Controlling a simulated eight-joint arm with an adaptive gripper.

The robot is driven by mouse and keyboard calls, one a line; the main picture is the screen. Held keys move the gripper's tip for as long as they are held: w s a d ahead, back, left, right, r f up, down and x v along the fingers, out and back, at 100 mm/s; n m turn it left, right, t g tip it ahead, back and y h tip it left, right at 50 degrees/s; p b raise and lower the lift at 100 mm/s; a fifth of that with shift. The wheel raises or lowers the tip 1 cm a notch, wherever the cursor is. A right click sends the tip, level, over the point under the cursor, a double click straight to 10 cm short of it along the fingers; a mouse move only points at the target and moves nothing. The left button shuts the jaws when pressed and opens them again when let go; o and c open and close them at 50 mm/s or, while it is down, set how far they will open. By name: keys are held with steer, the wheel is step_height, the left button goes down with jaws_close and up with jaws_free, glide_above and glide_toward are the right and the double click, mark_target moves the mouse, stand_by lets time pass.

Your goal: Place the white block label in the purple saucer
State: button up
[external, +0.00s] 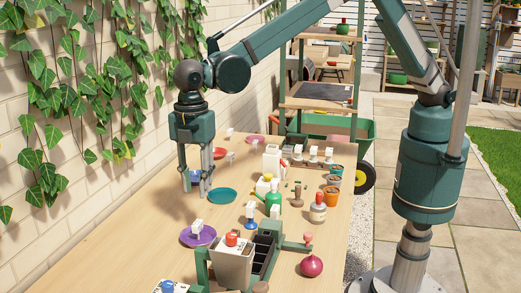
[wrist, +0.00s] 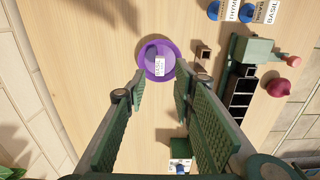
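The purple saucer (external: 187,240) lies on the wooden table at the near left, and it also shows in the wrist view (wrist: 145,62). The white block label (external: 197,227) sits within the saucer's rim. In the wrist view the white label (wrist: 160,66) shows dark lettering on its face, towards the saucer's lower right. My gripper (external: 196,190) is raised above the table, farther back than the purple saucer and apart from it. In the wrist view its two green-padded fingers (wrist: 160,92) stand wide apart with nothing between them.
A teal saucer (external: 223,197) lies just right of my gripper. A green bottle (external: 273,198), a white jug (external: 271,160) and several pots stand farther right. A dark compartment tray (external: 263,252) and a square planter (external: 232,266) stand right of the purple saucer.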

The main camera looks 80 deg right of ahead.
steer(key=shift+d+r, duration=0.1)
steer(key=d+r+m+t, duration=0.1)
steer(key=d+r+m, duration=0.1)
steer(key=d+r, duration=0.55)
steer(key=d+r+m+y, duration=0.15)
steer(key=d+r, duration=0.35)
steer(key=d, duration=0.6)
steer(key=d+r+m+t+h, duration=0.1)
steer(key=d+r+m, duration=0.1)
steer(key=d+r, duration=0.55)
steer(key=s+d+r+m+t, duration=0.1)
steer(key=s+d+r+m, duration=0.2)
steer(key=d, duration=0.8)
steer(key=s+d+r+m+t, duration=0.15)
steer(key=s+d, duration=0.35)
steer(key=d, duration=0.6)
steer(key=s+d+f+m+t, duration=0.1)
steer(key=s+d+m, duration=0.3)
steer(key=s+d, duration=0.6)
steer(key=s+d+f+m+t, duration=0.1)
steer(key=s+d+f+m, duration=0.3)
steer(key=s+d, duration=0.7)
steer(key=shift+s+f+t, duration=0.15)
steer(key=shift+s+t, duration=0.2)
steer(key=shift+s, duration=0.5)
